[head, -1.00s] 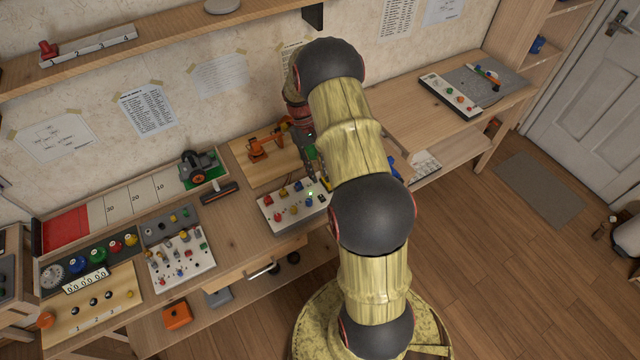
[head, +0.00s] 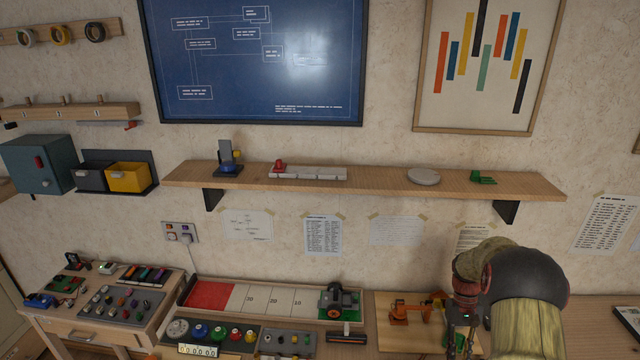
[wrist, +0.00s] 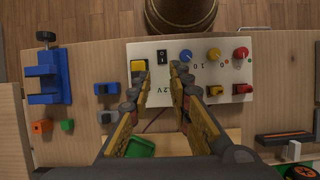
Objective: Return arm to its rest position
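My arm is at the lower right of the head view, with my gripper (head: 460,344) pointing down near the bottom edge, partly cut off. In the wrist view, my gripper (wrist: 161,72) has its two fingers apart with nothing held between them. It is above a white control panel (wrist: 225,65), which has a yellow button, a black switch and several coloured knobs. I cannot tell the exact height of the fingers over the panel.
A blue clamp-like block (wrist: 46,78) stands left of the panel in the wrist view. A green part (wrist: 139,147) lies below the fingers. In the head view, an orange model arm (head: 412,308) stands left of my gripper, and a wooden shelf (head: 380,182) runs above the bench.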

